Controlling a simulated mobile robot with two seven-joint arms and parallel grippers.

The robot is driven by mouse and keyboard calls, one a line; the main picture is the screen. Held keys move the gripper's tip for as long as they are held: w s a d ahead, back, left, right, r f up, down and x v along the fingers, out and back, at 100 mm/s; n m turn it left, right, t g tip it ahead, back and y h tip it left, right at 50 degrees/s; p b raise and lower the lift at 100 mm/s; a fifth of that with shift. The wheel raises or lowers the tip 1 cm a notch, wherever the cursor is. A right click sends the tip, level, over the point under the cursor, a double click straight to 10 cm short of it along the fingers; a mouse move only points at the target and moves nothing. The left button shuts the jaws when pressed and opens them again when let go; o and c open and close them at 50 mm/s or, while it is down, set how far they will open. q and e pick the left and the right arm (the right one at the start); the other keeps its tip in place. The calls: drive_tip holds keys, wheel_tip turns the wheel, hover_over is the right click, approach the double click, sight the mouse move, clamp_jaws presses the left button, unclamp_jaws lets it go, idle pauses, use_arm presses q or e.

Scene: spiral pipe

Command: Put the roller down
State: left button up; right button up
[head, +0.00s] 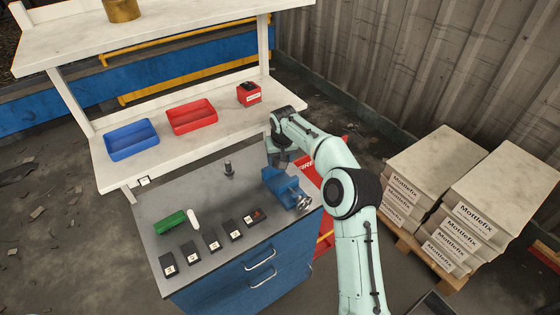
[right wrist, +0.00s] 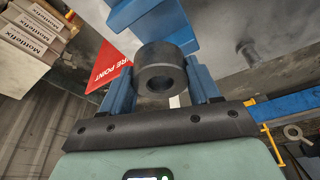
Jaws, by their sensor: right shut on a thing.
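The roller (right wrist: 158,54) is a dark grey, thick-walled cylinder with a round hole in its end. It shows in the right wrist view. My right gripper (right wrist: 162,76) is shut on it, with one blue finger on each side. In the head view my right gripper (head: 280,152) is at the bench's right back corner, behind the blue vise (head: 284,186), and the roller cannot be made out there. A dark upright post (head: 229,169) stands on the grey bench top (head: 185,196). My left gripper is not in view.
Numbered black blocks (head: 191,256) line the bench front, near a green box (head: 170,222) and a white cylinder (head: 193,218). The shelf behind holds a blue bin (head: 131,141), a red bin (head: 190,117) and a red box (head: 249,95). Bare bench top lies left of the post.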

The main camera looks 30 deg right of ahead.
drive_tip(key=x, duration=0.3)
drive_tip(key=shift+s+a+f+b, duration=0.1)
drive_tip(key=shift+s+f+b, duration=0.1)
drive_tip(key=shift+f+b, duration=0.15)
drive_tip(key=shift+s+r, duration=0.15)
drive_tip(key=shift+r, duration=0.05)
drive_tip(key=shift+f, duration=0.65)
drive_tip(key=o, duration=1.2)
drive_tip(key=shift+r, duration=0.1)
